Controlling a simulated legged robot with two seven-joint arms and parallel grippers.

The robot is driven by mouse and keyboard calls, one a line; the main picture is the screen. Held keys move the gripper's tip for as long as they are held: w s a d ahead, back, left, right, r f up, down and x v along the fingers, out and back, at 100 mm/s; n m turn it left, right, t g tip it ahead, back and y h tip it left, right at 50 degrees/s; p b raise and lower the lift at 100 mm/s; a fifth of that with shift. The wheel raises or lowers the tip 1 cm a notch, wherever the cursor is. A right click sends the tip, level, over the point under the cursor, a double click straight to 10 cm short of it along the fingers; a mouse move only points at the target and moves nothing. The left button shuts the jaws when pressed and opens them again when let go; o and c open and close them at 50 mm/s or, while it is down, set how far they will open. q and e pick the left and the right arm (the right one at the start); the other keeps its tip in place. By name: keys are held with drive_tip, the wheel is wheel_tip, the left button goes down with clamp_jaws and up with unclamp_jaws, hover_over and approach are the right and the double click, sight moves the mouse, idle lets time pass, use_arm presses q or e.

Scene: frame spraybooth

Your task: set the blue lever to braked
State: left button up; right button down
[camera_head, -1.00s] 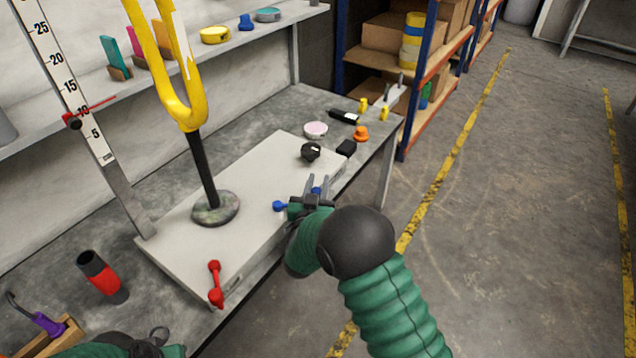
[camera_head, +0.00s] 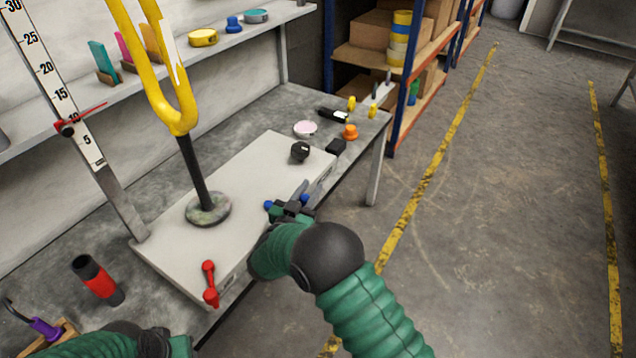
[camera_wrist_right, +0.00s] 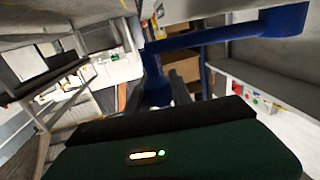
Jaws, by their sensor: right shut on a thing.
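The blue lever (camera_head: 268,204) is on the front right part of the pale box, mostly hidden by my right gripper in the head view. Only small blue pieces show on either side of the jaws. In the right wrist view the blue lever (camera_wrist_right: 215,38) is close up, with a long arm running to the upper right and a stem going down between the fingers. My right gripper (camera_head: 300,190) is shut on it. My left arm shows at the bottom left of the head view; its fingers cannot be made out. No braked marking is readable.
A red lever (camera_head: 209,285) stands at the box's near front corner. A black knob (camera_head: 300,152) is behind my right gripper. A yellow fork (camera_head: 180,118) on a black post rises from the box (camera_head: 255,172).

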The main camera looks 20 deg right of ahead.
sight(305, 202)
drive_tip(key=shift+s+a+m+g+h+p, duration=0.2)
drive_tip(key=shift+s+a+m+g+h, duration=0.15)
drive_tip(key=shift+s+m+g+h, duration=0.45)
drive_tip(key=shift+s+a+m+g+h+p, duration=0.2)
drive_tip(key=shift+s+a+m+g+h, duration=0.1)
drive_tip(key=shift+s+m+g+h, duration=0.45)
drive_tip(key=shift+w+g, duration=0.1)
drive_tip(key=shift+g, duration=0.15)
drive_tip(key=c, duration=1.1)
unclamp_jaws()
drive_tip(key=shift+c, duration=0.2)
